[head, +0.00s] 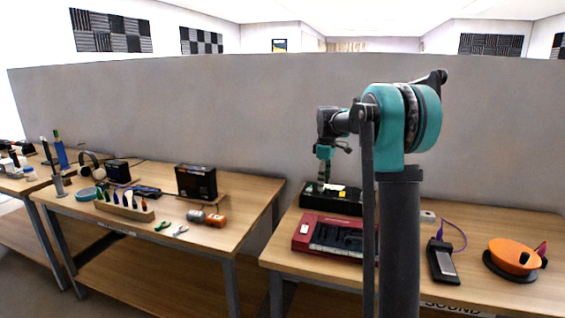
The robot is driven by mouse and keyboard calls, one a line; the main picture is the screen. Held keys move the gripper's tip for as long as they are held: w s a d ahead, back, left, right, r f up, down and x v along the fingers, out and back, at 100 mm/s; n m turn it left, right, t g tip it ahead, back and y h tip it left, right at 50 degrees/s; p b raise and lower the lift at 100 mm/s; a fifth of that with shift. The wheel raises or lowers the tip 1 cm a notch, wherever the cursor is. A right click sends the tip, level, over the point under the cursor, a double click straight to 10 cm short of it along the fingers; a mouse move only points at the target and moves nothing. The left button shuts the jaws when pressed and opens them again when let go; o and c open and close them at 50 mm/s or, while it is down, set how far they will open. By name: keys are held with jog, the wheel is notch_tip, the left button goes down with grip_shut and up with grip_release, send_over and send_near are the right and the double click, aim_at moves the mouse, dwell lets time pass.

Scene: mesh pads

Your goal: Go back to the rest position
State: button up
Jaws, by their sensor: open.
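My gripper (325,181) points down from the end of my teal and grey arm, over the right-hand table. Its fingers are small and dark here, and they hang at or just above a black open box (346,206) that holds small items. I cannot tell whether the fingertips touch anything in the box. The gripper appears open, and no held object shows. My arm column hides part of the table behind it.
A red case (312,236) lies in front of the black box. A dark handheld device (442,262) and an orange round thing (514,255) lie to the right. The left-hand table (215,239) carries tools and a black box device (196,182). A grey partition (230,110) stands behind the tables.

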jog(key=s+f+m, duration=0.2)
jog(key=s, duration=0.4)
jog(key=s+d+f+m+t, duration=0.1)
jog(key=s+f+m, duration=0.1)
jog(key=s, duration=0.4)
jog(key=s+d+f+m, duration=0.1)
jog(key=s+f+m, duration=0.1)
jog(key=s, duration=0.4)
jog(key=shift+s+d+f+t, duration=0.1)
jog(key=shift+f+t, duration=0.3)
jog(key=shift+f, duration=0.35)
jog(key=s+f+m+t, duration=0.1)
jog(key=s+f+m, duration=0.2)
jog(key=s, duration=0.7)
jog(key=s+d+f+m, duration=0.1)
jog(key=s+f+m, duration=0.2)
jog(key=s+f, duration=0.5)
jog(key=shift+s+f+m+t, duration=0.2)
jog(key=shift+s+m+t, duration=0.2)
jog(key=shift+s, duration=0.5)
